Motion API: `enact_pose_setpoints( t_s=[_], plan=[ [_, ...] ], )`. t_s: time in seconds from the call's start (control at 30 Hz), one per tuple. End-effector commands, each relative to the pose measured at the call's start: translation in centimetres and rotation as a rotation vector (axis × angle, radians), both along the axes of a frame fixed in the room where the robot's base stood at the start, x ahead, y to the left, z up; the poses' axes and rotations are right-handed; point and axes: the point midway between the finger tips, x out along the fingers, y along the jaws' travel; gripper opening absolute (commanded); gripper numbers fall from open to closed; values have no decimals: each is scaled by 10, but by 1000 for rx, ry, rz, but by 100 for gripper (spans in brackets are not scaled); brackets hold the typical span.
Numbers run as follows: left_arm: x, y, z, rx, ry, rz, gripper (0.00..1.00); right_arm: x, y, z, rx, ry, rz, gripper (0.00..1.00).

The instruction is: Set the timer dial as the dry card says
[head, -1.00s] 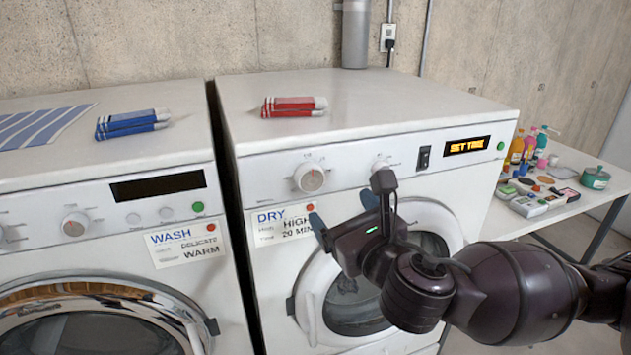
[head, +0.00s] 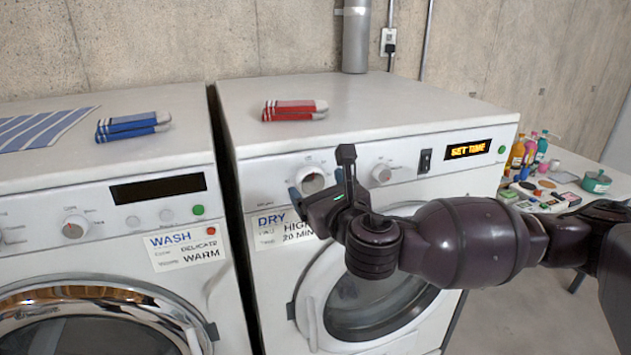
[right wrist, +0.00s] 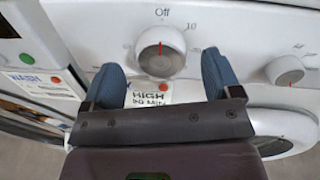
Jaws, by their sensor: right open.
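The dryer's large timer dial (head: 311,180) is a white knob on the right machine's panel. In the right wrist view it (right wrist: 172,62) has its red mark pointing up at "Off", with "10" to the right. The dry card (head: 268,232) sits below, partly covered by my gripper; it reads DRY, HIGH, 20 MIN. A smaller dial (head: 381,174) is right of the timer dial. The dryer display (head: 467,148) reads SET TIME. My right gripper (head: 320,176) is open, its blue-padded fingers either side of the timer dial, apparently not touching it. My left gripper is out of view.
The washer's card (head: 187,246) reads WASH, DELICATE, WARM. A black rocker switch (head: 425,161) is between the small dial and the display. Red socks (head: 294,110) lie on the dryer top and blue socks (head: 133,125) on the washer. A table with bottles stands right.

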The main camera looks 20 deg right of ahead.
Motion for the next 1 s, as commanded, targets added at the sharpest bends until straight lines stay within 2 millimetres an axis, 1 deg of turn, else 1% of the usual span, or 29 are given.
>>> enact_pose_setpoints(
  t_s=[0.1,0.2,0.5,0.53,0.83,0.87,1.0],
  plan=[
    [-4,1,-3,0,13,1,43,11,1,0,1,1,-1,84],
    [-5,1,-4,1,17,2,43,16,2,0,1,1,1,84],
    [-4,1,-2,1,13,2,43,18,2,-1,1,1,0,84],
    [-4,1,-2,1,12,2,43,18,2,-1,0,1,0,82],
    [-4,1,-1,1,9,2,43,18,2,-1,0,1,0,36],
    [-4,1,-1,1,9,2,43,18,2,-1,0,1,0,35],
    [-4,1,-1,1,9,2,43,18,2,-1,7,2,0,35]
  ],
)
